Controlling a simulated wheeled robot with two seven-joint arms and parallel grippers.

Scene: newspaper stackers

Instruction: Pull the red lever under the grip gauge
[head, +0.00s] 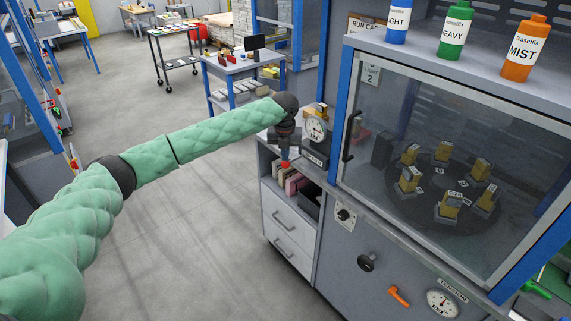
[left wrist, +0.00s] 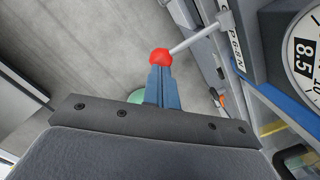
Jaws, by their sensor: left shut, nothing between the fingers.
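The grip gauge (head: 316,131) is a white round dial on a grey housing on top of the white drawer cabinet, left of the glass cabinet. Its dial also shows at the right edge of the left wrist view (left wrist: 303,58), with "8.5" on it. The lever's red ball (head: 286,163) shows just below my left gripper (head: 285,150). In the left wrist view the red ball (left wrist: 160,56) sits on a pale rod from the gauge side. My blue left fingers (left wrist: 158,84) are shut, with their tips at the ball; whether they touch it I cannot tell.
The glass cabinet (head: 440,160) with several yellow blocks on a dark turntable stands right of the gauge. An orange lever (head: 399,296) and a black knob (head: 366,263) are on its front. Coloured books (head: 294,184) lie below the lever.

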